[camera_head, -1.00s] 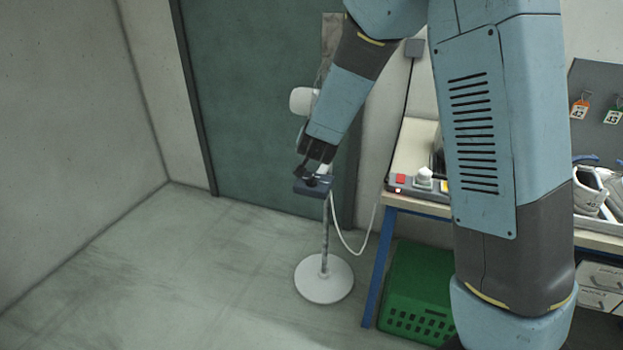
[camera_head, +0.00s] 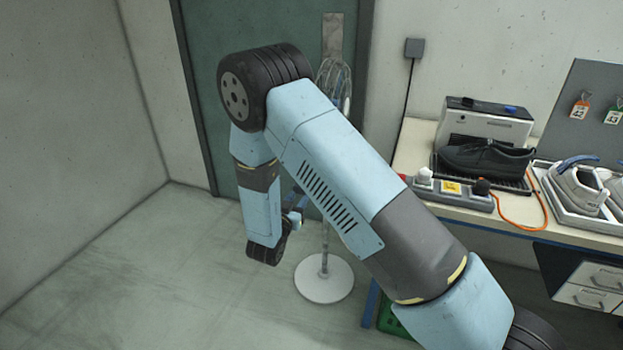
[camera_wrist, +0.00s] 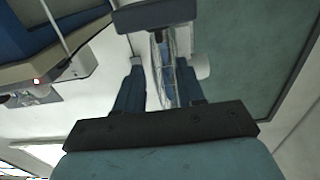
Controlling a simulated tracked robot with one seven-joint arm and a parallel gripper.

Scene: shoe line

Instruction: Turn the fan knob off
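The fan stands in front of the green door. In the head view its wire cage (camera_head: 335,78) shows above my arm and its round white base (camera_head: 324,279) stands on the floor. My arm covers the middle of the fan, and I cannot make out the knob in either view. In the wrist view a dark box on the fan (camera_wrist: 155,15) lies ahead at the top edge, with the cage (camera_wrist: 165,70) behind the fingers. My gripper (camera_wrist: 160,76) is open, its two blue fingers apart with nothing held. In the head view my gripper (camera_head: 296,206) is beside the pole, partly hidden.
The workbench (camera_head: 412,145) on the right carries a power strip (camera_head: 452,190), a black shoe (camera_head: 485,158), a machine and pale shoes (camera_head: 578,185). A green crate (camera_head: 388,322) is below, mostly hidden by my arm. The floor at left is clear.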

